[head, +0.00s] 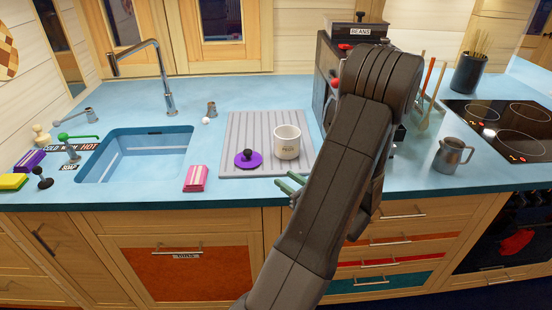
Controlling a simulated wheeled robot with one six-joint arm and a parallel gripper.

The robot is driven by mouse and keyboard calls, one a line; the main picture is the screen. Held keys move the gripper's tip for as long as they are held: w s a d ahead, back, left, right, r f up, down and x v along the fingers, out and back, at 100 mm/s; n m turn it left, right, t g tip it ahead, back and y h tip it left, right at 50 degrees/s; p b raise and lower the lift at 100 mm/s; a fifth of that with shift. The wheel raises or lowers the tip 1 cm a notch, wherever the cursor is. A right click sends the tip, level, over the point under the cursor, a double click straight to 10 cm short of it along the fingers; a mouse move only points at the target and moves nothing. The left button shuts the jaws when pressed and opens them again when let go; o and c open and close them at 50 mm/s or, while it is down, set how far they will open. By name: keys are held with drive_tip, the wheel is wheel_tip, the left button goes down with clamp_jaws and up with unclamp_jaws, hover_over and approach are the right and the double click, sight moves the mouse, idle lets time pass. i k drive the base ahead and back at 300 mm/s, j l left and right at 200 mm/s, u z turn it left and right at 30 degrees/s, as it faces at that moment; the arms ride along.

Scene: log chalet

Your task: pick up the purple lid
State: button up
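The purple lid (255,162) is a round disc with a dark knob on top. It lies flat on the grey ribbed drainboard (235,128), left of a white mug (287,146). My gripper (283,178) has green fingers that show at the front edge of the drainboard, to the right of and nearer than the lid. The two fingers look apart, with nothing seen between them. My dark arm hides the rest of the gripper and part of the counter behind it.
The mug stands close to the lid. A pink striped packet (195,178) lies left of the drainboard, beside the sink (138,160). A metal pitcher (452,155) and a hob (505,125) are at right. The counter between sink and drainboard is mostly clear.

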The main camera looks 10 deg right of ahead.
sight(247, 159)
drive_tip(key=j+z, duration=0.3)
drive_tip(key=z, duration=0.15)
drive_tip(key=i+j+z, duration=0.1)
drive_tip(key=j+z, duration=0.5)
drive_tip(key=z, duration=0.25)
drive_tip(key=k+j, duration=0.1)
drive_tip(key=j, duration=0.65)
drive_tip(key=k+j, duration=0.15)
drive_tip(key=j, duration=0.2)
